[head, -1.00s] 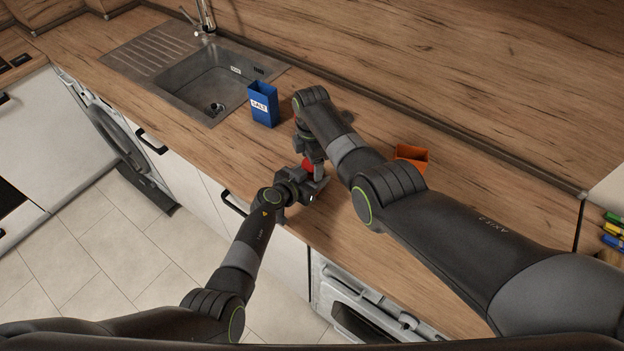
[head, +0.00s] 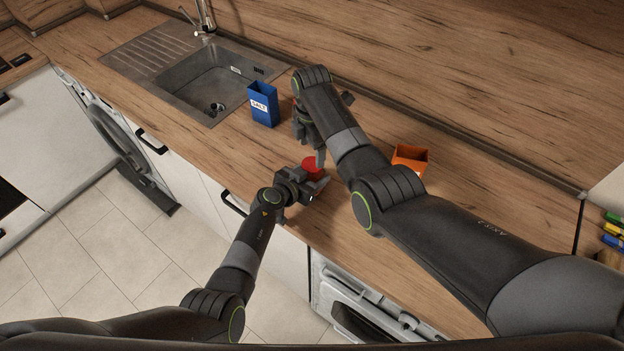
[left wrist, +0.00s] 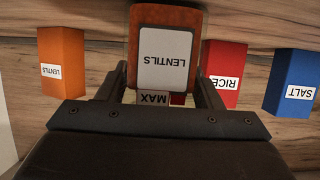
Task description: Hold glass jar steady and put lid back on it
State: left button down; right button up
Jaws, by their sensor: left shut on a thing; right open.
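The glass jar (left wrist: 166,50) has orange-brown contents and a white LENTILS label, upside down in the left wrist view. It stands at the counter's front edge. My left gripper (head: 316,180) is shut on it, with a finger on each side; the fingers also show in the left wrist view (left wrist: 165,90). The red lid (head: 312,164) shows from above at the jar's top; whether it is fully seated I cannot tell. My right gripper (head: 309,148) is open and empty, just behind and above the lid.
A blue SALT box (head: 263,104) stands near the sink (head: 210,82). An orange LENTILS box (head: 410,158) stands to the right, beyond my right arm. A red RICE box (left wrist: 223,72) is mostly hidden by my right arm in the head view.

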aim_at(312, 164)
notch_tip(312, 164, up, 3)
jog(key=n, duration=0.5)
jog(key=shift+f, duration=0.1)
jog(key=shift+f, duration=4)
jog(key=c, duration=1)
jog(key=m, duration=0.4)
jog(key=shift+c, duration=0.2)
jog(key=m, duration=0.5)
jog(key=shift+m, duration=0.3)
